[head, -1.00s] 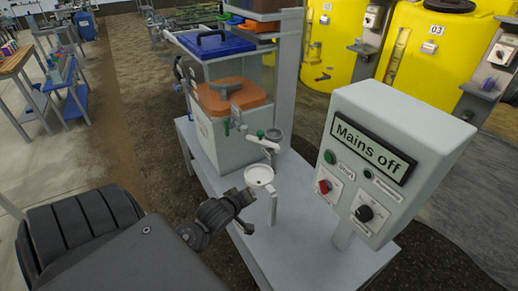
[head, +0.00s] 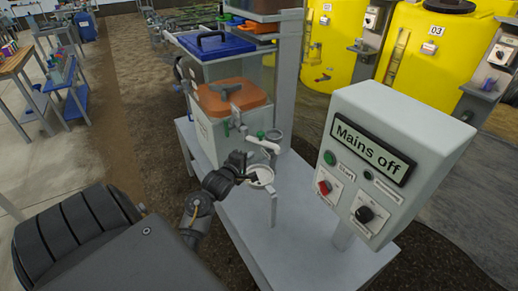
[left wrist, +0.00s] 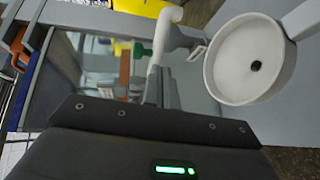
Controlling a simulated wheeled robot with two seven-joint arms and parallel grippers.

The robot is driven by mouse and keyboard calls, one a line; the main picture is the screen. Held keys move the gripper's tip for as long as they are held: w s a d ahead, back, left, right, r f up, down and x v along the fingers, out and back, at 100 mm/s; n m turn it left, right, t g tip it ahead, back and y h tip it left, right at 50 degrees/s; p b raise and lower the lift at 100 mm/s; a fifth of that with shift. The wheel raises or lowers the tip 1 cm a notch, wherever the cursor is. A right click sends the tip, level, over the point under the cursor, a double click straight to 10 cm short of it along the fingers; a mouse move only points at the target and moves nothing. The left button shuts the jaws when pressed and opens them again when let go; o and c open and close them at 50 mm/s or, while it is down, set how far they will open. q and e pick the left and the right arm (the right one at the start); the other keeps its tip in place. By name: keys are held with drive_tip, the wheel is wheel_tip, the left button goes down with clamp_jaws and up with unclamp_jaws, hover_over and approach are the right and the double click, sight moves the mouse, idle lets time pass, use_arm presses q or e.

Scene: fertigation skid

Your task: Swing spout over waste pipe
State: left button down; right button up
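The spout (head: 263,145) is a white tube on the tank's front, with a green part beside it. It shows in the left wrist view (left wrist: 160,45) as a bent white pipe beyond my fingers. The waste pipe (head: 273,209) stands on the grey bench, topped by a round white cup (head: 262,174). In the left wrist view the cup (left wrist: 250,60) shows a dark hole, right of the spout. My left gripper (head: 250,178) is beside the cup, below the spout. Its fingers look together, with nothing visibly held. Whether it touches the cup is unclear. My right gripper is not in view.
A grey control box (head: 400,160) reading "Mains off" stands right of the cup. A tank with an orange lid (head: 232,97) and one with a blue lid (head: 214,43) stand behind. Bare bench top (head: 310,250) lies in front.

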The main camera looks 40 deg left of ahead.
sight(263, 145)
use_arm(q)
drive_tip(key=x, duration=0.8)
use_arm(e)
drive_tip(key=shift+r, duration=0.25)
